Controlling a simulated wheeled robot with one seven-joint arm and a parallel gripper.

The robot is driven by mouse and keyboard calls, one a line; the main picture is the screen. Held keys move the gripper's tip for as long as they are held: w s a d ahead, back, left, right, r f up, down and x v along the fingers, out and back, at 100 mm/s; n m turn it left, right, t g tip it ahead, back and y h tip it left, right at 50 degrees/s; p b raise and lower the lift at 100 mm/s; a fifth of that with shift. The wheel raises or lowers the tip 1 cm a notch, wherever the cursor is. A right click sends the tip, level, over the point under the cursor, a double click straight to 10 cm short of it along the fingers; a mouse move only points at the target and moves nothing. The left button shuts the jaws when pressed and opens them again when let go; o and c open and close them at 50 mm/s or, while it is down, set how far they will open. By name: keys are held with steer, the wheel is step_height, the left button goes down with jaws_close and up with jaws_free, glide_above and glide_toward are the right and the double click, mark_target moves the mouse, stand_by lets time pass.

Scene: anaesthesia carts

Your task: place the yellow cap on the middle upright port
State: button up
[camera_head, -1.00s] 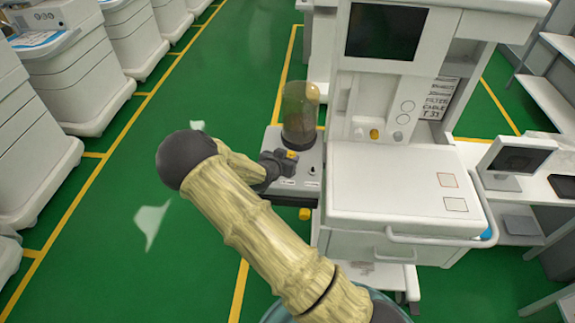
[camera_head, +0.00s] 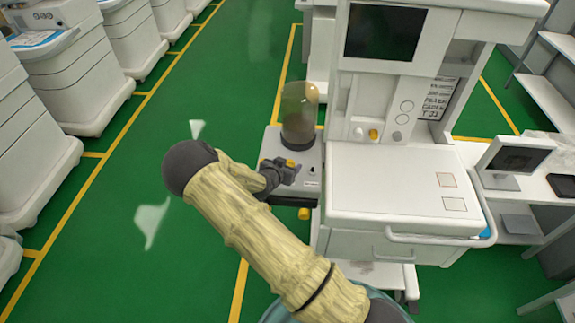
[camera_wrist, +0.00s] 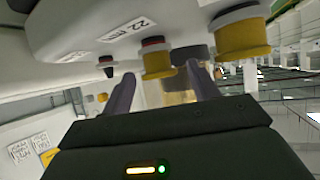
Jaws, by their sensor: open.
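My gripper (camera_head: 288,174) is open over the small shelf (camera_head: 274,140) at the left of the anaesthesia cart. In the wrist view, which looks upside down, its two fingers (camera_wrist: 163,85) flank a yellow cap (camera_wrist: 156,63) on the middle port, which has a reddish ring. The fingers look apart from the cap. Whether the cap is fully seated cannot be told. A larger-looking yellow cap (camera_wrist: 242,39) is on a port to the right. A bare dark port (camera_wrist: 106,64) is to the left. In the head view one yellow cap (camera_head: 291,163) shows, partly hidden by my gripper.
A brown translucent canister (camera_head: 299,118) stands on the shelf behind my gripper. The cart body and its white worktop (camera_head: 390,185) are to the right. A yellow knob (camera_head: 305,214) sticks out below the shelf's front.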

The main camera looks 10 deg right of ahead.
steer(key=b+v, duration=0.1)
steer(key=v, duration=1.1)
steer(key=shift+s+d, duration=0.1)
steer(key=s+d+r+n+g+y, duration=0.3)
steer(key=s+r, duration=0.3)
steer(key=s, duration=0.4)
steer(key=s+d+r+n+g+y, duration=0.3)
steer(key=s+r, duration=0.4)
steer(key=s, duration=0.3)
steer(key=shift+s+d+n+g+y, duration=0.35)
steer(key=shift+n+g+y, duration=0.15)
steer(key=shift+n+y, duration=0.3)
steer(key=shift+w, duration=0.1)
